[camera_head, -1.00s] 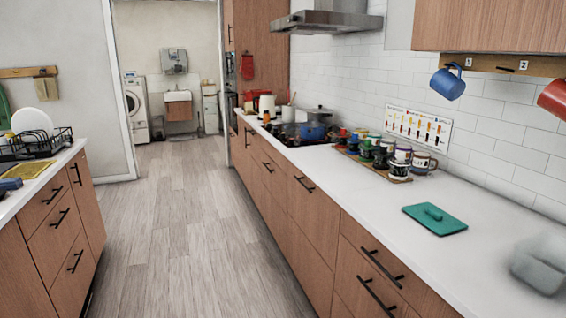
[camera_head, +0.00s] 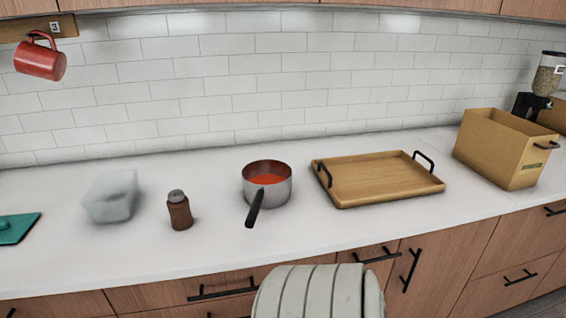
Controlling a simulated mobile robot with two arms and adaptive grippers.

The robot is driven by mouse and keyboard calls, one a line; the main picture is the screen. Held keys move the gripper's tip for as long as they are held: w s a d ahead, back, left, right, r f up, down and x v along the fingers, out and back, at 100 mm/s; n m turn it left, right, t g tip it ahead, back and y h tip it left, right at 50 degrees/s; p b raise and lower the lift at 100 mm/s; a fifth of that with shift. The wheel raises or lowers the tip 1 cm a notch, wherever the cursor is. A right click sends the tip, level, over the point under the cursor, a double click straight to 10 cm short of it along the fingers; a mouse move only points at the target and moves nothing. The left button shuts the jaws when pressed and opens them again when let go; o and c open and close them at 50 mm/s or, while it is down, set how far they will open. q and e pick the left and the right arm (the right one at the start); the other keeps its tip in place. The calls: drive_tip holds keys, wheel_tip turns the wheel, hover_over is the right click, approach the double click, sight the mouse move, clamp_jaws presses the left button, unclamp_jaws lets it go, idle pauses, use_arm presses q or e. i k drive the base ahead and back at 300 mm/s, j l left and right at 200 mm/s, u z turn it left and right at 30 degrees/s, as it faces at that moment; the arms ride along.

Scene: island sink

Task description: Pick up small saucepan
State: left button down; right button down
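A small saucepan (camera_head: 281,192) stands upright on the white counter, near the middle of the head view. It is a metal pan with something red inside. Its black handle (camera_head: 255,209) points toward me, slightly to the left. Neither of my grippers shows in the view. A pale ribbed rounded shape, apparently part of my own arm, is at the bottom middle, below the counter edge.
A brown shaker (camera_head: 180,213) and a translucent container (camera_head: 111,196) stand left of the pan, with a green board (camera_head: 17,228) farther left. A wooden tray (camera_head: 372,181) lies close on the right, then a tan box (camera_head: 503,148). The counter in front of the pan is clear.

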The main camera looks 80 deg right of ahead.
sight(266, 183)
drive_tip(key=z, duration=2.3)
